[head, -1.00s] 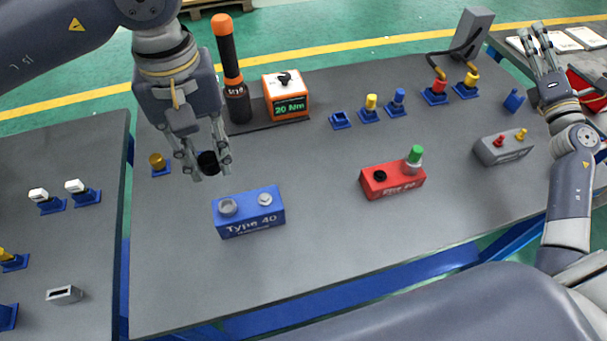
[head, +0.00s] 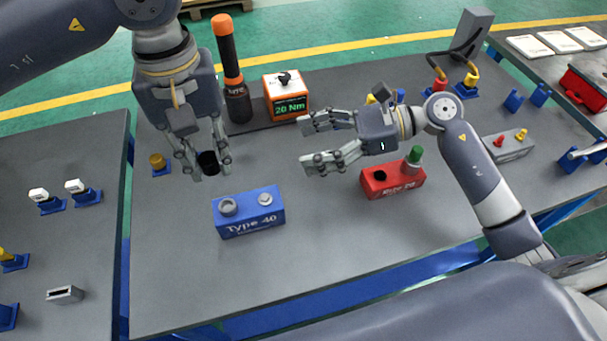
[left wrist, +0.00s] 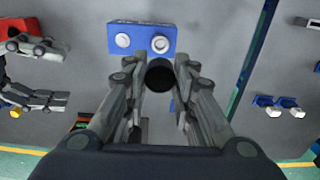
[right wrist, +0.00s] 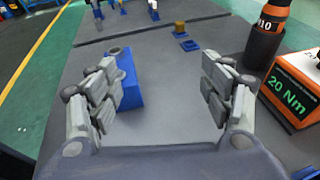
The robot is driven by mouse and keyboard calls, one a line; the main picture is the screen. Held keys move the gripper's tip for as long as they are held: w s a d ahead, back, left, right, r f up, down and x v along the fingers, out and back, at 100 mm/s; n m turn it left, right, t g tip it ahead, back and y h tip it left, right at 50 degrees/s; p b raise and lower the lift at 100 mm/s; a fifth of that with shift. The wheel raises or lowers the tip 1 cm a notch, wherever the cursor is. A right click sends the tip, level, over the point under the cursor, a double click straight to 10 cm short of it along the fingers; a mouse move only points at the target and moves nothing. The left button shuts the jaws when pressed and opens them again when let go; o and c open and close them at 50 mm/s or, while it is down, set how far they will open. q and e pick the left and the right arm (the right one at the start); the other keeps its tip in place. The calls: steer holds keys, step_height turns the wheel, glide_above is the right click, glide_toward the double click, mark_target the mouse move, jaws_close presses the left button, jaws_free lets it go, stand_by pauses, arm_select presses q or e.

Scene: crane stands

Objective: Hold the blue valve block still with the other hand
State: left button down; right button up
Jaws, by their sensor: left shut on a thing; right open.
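The blue valve block (head: 249,222), marked "Type 40", stands on the grey table with two round grey fittings on top. It also shows in the left wrist view (left wrist: 141,38) and the right wrist view (right wrist: 128,82). My left gripper (head: 206,172) is shut on a black round cap (head: 208,162), held behind and above the block's left part, apart from it. The cap also shows in the left wrist view (left wrist: 160,75). My right gripper (head: 308,143) is open and empty, to the right of the block and further back, its fingers pointing left. Its fingers show in the right wrist view (right wrist: 163,98).
A red valve block (head: 392,181) with a green cap stands right of the blue one, below my right arm. A torque display (head: 286,96) and an orange-black tool (head: 230,70) stand behind. A grey block (head: 508,147) is further right. The table's front is clear.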

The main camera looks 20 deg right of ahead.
mark_target(261, 200)
steer(key=s+a+f+n+g, duration=0.1)
steer(key=s+a+n+g, duration=0.1)
steer(key=s, duration=0.1)
steer(key=s+a+f+g+h, duration=0.1)
steer(key=s, duration=0.1)
steer(key=shift+s+a+f+n, duration=0.15)
steer(key=shift+a+f+n, duration=0.2)
steer(key=shift+a+n, duration=0.05)
steer(key=x, duration=1.1)
steer(key=shift+s+a+f, duration=0.1)
steer(key=shift+s+a, duration=0.05)
steer(key=shift+a, duration=0.15)
steer(key=c, duration=1.7)
arm_select(q)
steer(key=shift+f+n, duration=1.6)
steer(key=shift+n, duration=0.4)
